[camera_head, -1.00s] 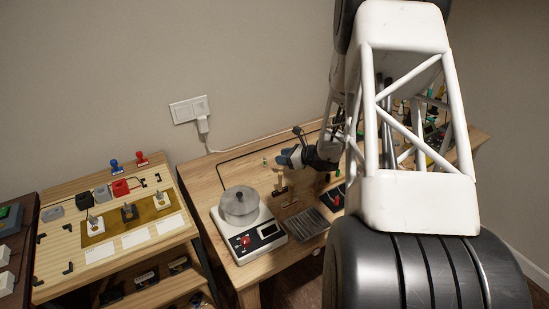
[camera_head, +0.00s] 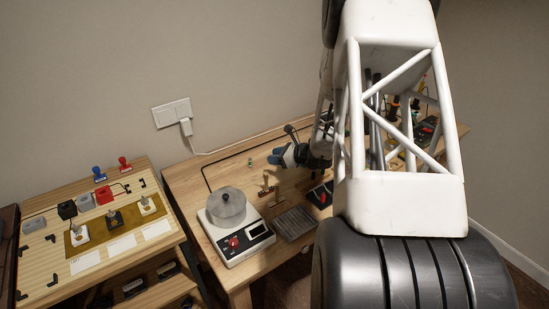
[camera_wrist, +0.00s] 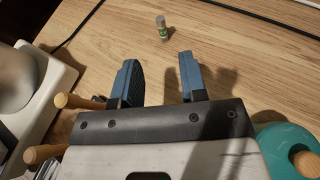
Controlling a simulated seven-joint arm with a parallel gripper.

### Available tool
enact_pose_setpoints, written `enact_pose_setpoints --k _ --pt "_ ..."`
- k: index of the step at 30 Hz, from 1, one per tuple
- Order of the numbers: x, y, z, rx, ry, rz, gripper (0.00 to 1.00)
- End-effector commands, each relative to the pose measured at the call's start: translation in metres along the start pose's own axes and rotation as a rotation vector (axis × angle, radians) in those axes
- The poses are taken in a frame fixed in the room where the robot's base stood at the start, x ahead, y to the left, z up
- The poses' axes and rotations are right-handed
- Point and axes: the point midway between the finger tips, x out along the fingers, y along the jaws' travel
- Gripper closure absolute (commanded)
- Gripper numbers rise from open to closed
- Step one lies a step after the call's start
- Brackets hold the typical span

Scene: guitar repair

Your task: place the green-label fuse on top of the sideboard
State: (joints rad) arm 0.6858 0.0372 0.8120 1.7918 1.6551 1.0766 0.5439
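The fuse (camera_wrist: 161,27) is a small cylinder with a green label and a pale metal cap. It stands upright on the wooden workbench, just beyond my fingertips in the wrist view. It also shows, tiny, in the head view (camera_head: 250,162). My gripper (camera_wrist: 156,62) is open and empty, with its two blue fingers apart and pointing toward the fuse. In the head view my gripper (camera_head: 276,157) is just right of the fuse. A wooden unit with open shelves (camera_head: 125,276) at the left may be the sideboard; I cannot tell for sure.
A hot plate with a metal pot (camera_head: 228,207) stands at the bench's front left. Wooden pegs (camera_wrist: 66,101) and a teal ring (camera_wrist: 286,146) lie close to the gripper. A dark cable (camera_wrist: 78,30) runs along the bench. Stamps and small boxes crowd the left unit's top.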

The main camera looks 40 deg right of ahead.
Motion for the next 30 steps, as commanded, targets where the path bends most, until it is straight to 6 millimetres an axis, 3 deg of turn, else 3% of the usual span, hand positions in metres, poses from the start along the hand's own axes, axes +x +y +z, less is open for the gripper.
enact_pose_setpoints --k 5,11,14,21,30 --pt "0.002 0.007 0.009 -0.030 0.008 0.021 0.61" --pt "0.005 0.043 0.047 -0.168 0.047 0.116 0.61" --pt "0.005 0.074 0.075 -0.284 0.077 0.194 0.61" --pt "-0.007 0.167 0.141 -0.638 0.161 0.417 0.61" --pt "-0.048 0.277 0.191 -1.102 0.256 0.679 0.61"
